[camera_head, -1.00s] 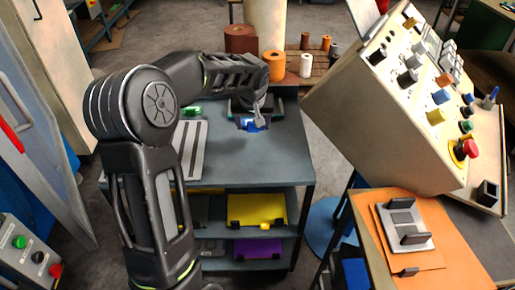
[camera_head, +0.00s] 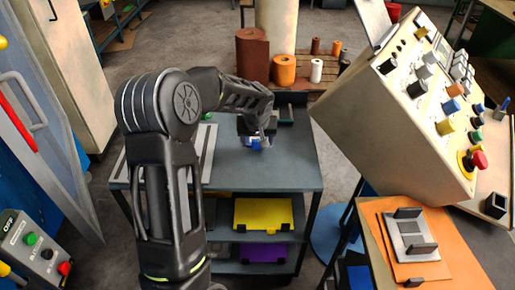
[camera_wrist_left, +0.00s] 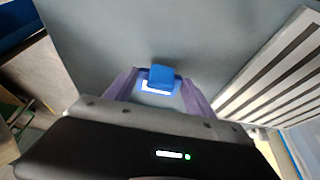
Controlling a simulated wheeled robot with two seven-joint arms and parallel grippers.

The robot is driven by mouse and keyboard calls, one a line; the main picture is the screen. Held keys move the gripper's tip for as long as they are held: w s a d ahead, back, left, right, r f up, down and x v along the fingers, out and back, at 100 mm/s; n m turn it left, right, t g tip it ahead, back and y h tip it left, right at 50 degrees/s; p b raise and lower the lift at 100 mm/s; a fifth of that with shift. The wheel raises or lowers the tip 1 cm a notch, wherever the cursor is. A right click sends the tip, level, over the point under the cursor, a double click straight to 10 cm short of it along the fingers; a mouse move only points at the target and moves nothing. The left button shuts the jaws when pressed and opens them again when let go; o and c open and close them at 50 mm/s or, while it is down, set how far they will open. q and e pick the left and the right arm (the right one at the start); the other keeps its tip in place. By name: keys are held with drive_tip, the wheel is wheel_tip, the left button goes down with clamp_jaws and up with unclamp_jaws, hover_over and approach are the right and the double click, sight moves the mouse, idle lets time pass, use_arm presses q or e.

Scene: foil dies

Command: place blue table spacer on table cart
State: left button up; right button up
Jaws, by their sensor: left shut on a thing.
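The blue table spacer (camera_head: 254,143) shows under my left gripper (camera_head: 257,138), over the grey top of the table cart (camera_head: 270,173). My left gripper is shut on the spacer. In the left wrist view the blue spacer (camera_wrist_left: 163,74) sits between the two fingers (camera_wrist_left: 158,90), with the grey cart top (camera_wrist_left: 200,45) behind it. I cannot tell whether the spacer touches the cart top. My right gripper is not in view.
A striped light panel (camera_head: 205,155) lies on the cart's left, partly behind my arm. Yellow (camera_head: 263,214) and purple (camera_head: 263,252) items are on lower shelves. A control console (camera_head: 390,120) stands right. Rolls (camera_head: 285,70) stand behind. The cart top's front right is clear.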

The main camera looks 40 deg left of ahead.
sight(257, 146)
use_arm(q)
wheel_tip(257, 146, down, 4)
drive_tip(key=shift+r+p, duration=0.2)
drive_tip(key=shift+p, duration=0.1)
drive_tip(key=shift+f, duration=0.1)
drive_tip(key=shift+f+b, duration=0.2)
drive_tip(key=shift+b, duration=0.1)
drive_tip(key=o, duration=1.4)
drive_tip(key=shift+r, duration=0.1)
drive_tip(key=shift+r, duration=0.1)
